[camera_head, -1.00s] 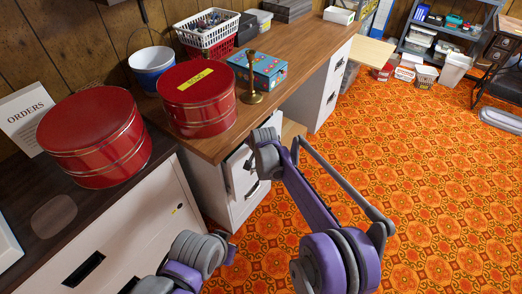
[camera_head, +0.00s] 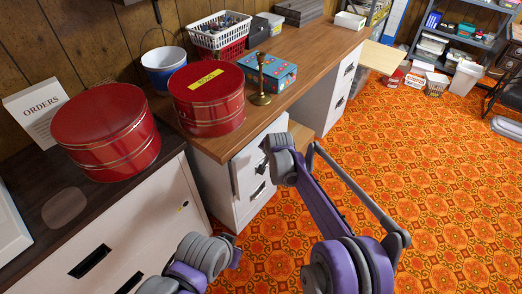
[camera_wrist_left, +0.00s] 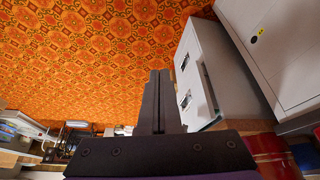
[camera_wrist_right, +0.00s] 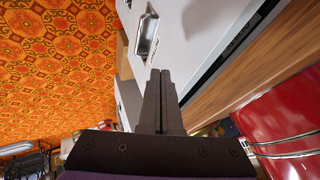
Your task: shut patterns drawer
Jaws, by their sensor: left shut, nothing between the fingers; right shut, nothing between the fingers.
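The white drawer unit (camera_head: 230,190) stands under the near end of the wooden desk, with dark handles on its front. The left wrist view shows its drawer fronts (camera_wrist_left: 186,75). My right gripper (camera_wrist_right: 160,78) is shut and empty. In the right wrist view its tips point toward a white drawer front (camera_wrist_right: 170,45) with a metal handle; contact is unclear. My left gripper (camera_wrist_left: 160,78) is shut and empty, over the floor beside the unit. My wrists hide both fingertips in the head view.
A white cabinet (camera_head: 140,230) with a dark top stands at the left, bearing a red tin (camera_head: 105,130). The desk top (camera_head: 300,75) holds another red tin (camera_head: 207,105), a brass candlestick (camera_head: 261,80) and a blue box (camera_head: 280,75). The orange patterned floor (camera_head: 430,160) at right is open.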

